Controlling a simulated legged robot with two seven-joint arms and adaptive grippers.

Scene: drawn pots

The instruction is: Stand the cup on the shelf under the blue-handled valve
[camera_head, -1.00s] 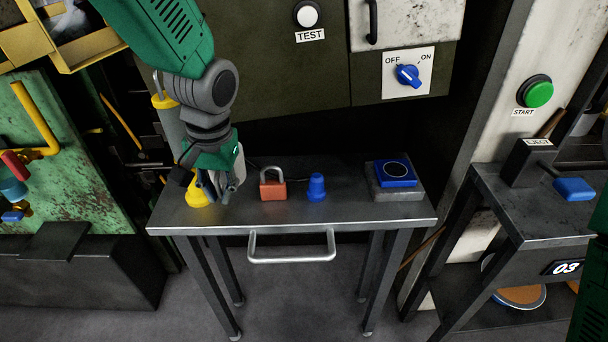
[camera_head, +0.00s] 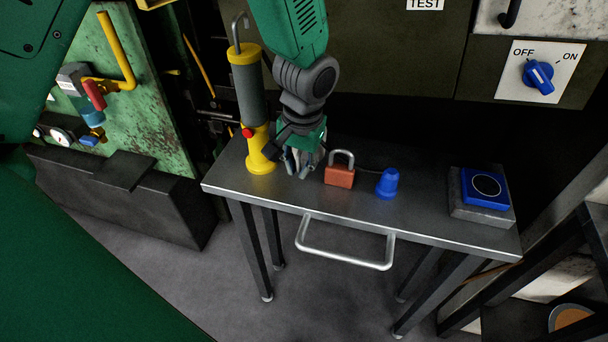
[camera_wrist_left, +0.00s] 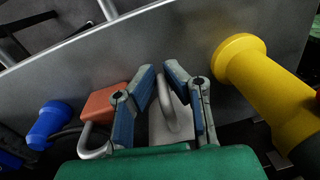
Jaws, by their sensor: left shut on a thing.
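My left gripper (camera_head: 297,174) is low over the left part of the metal table, between the yellow lamp and the red padlock. In the left wrist view its fingers (camera_wrist_left: 161,70) are shut on a grey metal thing (camera_wrist_left: 174,124) with a loop handle, which seems to be the cup; the fingers hide part of it. I cannot tell whether it touches the table. The blue-handled valve (camera_head: 90,140) is on the green rusty panel at the left, below a red-handled one (camera_head: 94,95). A dark shelf (camera_head: 125,168) runs under that panel. My right gripper is out of view.
On the table (camera_head: 330,208) are a yellow-and-grey lamp (camera_head: 260,149), a red padlock (camera_head: 339,177), a blue cup-shaped thing (camera_head: 388,184) and a blue pad on a grey block (camera_head: 485,188). A handle bar (camera_head: 345,260) sticks out in front. A yellow pipe (camera_head: 116,50) juts from the panel.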

